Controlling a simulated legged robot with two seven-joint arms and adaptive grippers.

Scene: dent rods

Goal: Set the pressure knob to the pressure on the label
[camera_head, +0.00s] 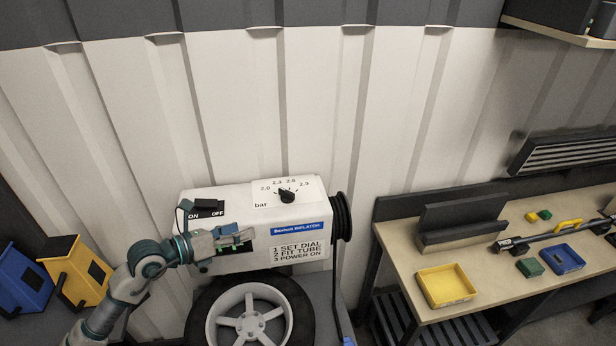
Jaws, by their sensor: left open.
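The pressure knob (287,196) is a small black dial on top of the white inflator box (230,206). Pressure marks around it read about 2.0 to 2.9, with "bar" at the lower left. The knob's exact setting is too small to tell. No label with a target pressure can be made out. My left gripper (246,237) is open and empty in front of the box, below and left of the knob and apart from it. My right gripper is out of view.
A black ON/OFF switch (208,206) is on the box's left top. A wheel with a tire (298,310) lies below the box. A coiled black hose (341,217) hangs at its right. A workbench (410,262) with a yellow tray (446,286) stands right.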

